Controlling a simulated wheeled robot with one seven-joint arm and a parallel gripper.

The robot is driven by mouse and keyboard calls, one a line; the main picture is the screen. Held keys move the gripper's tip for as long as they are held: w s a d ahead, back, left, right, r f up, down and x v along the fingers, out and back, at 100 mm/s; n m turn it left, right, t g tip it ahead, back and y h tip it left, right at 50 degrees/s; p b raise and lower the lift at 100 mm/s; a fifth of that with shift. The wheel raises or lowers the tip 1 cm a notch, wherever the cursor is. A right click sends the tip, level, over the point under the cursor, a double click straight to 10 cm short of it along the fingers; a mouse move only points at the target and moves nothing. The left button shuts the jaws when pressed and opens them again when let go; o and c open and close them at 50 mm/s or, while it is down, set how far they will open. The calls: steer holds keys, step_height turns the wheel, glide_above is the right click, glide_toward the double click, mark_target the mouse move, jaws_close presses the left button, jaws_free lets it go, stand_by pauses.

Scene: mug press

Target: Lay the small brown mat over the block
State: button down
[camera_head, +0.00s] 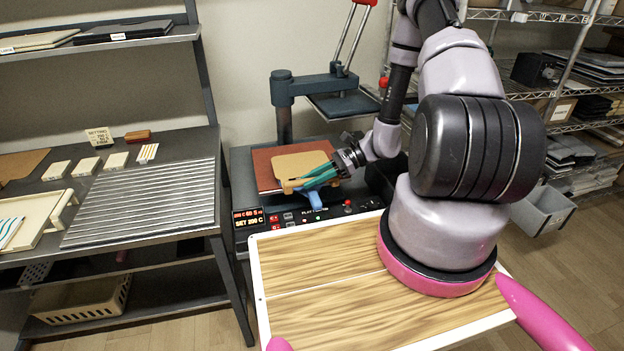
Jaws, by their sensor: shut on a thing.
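The small brown mat (297,162), light tan with rounded corners, lies over the reddish-brown pad (263,168) on the bed of the press. My gripper (298,186) has teal fingers and is shut on the mat's front edge, at its front right. No block shows clearly; anything under the mat is hidden. I cannot tell whether the mat lies fully flat or is held slightly raised. A small blue piece (315,200) shows just below the fingers, in front of the mat.
A ribbed metal rack (145,200) lies on the left bench. Storage shelves (580,80) stand at the right.

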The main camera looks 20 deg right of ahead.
steer(key=shift+f, duration=0.1)
steer(key=c, duration=0.7)
jaws_free()
steer(key=v, duration=1.2)
